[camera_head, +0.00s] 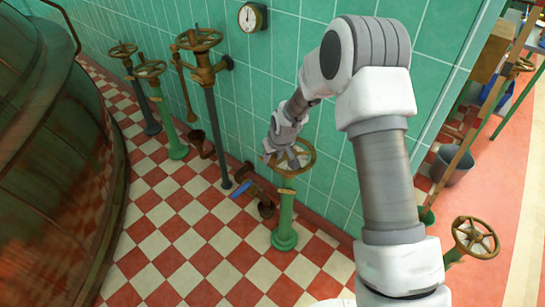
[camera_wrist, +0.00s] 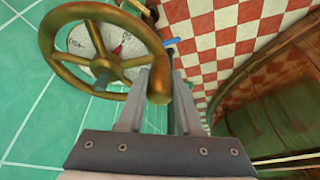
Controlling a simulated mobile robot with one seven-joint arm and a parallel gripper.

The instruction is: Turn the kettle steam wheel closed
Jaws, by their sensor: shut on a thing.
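A brass-coloured spoked wheel (camera_head: 308,150) stands out from the green tiled wall, in the middle of the head view, partly hidden by my gripper. It fills the upper left of the wrist view (camera_wrist: 52,30). My gripper (camera_head: 277,158) is at the wheel's near left side. In the wrist view the two grey fingers (camera_wrist: 162,85) lie either side of the rim's right edge and are shut on it. A pale round dial (camera_wrist: 78,42) with a red pointer and dark lettering shows behind the spokes; its lettering is not clearly readable.
A green pipe stub (camera_head: 285,220) stands below the wheel, beside a brown valve with a blue lever (camera_head: 240,189). Other handwheels on pipes (camera_head: 200,38) stand to the left. A large kettle (camera_head: 50,160) fills the left side. Another wheel (camera_head: 475,238) is at lower right, near a grey bucket (camera_head: 453,167).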

